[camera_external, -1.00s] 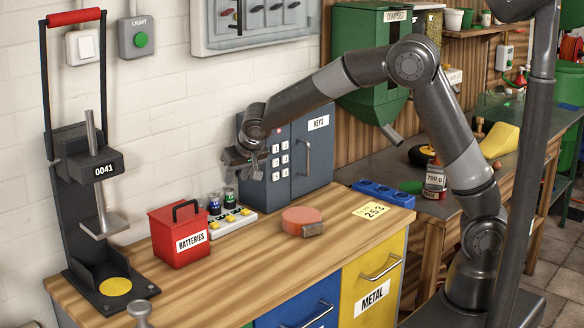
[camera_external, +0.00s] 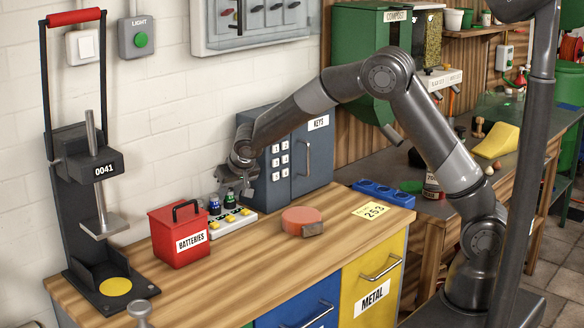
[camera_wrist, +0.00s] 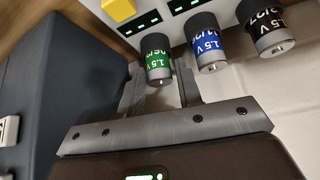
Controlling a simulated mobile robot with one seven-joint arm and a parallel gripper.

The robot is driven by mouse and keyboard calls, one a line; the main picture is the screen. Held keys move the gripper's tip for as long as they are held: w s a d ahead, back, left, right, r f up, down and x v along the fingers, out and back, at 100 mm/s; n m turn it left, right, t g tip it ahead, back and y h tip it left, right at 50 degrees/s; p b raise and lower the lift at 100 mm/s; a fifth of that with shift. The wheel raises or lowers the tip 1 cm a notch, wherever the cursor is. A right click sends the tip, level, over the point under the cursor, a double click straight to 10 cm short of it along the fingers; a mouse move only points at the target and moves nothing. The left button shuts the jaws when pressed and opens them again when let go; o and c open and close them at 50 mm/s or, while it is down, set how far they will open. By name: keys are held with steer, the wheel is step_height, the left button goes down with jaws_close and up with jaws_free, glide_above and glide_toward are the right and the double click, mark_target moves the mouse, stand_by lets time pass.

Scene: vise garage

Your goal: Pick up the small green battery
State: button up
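The small green battery (camera_wrist: 158,62) stands in the charger (camera_external: 236,221), its end toward the wrist camera. It also shows in the external view (camera_external: 230,201), near my gripper. My gripper (camera_wrist: 160,82) is open, one finger on each side of the green battery in the wrist view. The battery's near end lies about level with the fingertips, and I cannot tell whether either finger touches it. In the external view my gripper (camera_external: 241,192) hangs over the charger's right end, beside the battery.
A blue battery (camera_wrist: 210,44) and a black battery (camera_wrist: 268,30) stand in a row beside the green one, close to the right finger. The blue-grey key safe (camera_external: 305,160) is close on the right. A red batteries box (camera_external: 180,235) stands left.

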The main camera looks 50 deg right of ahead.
jaws_close()
steer(key=shift+r, duration=0.1)
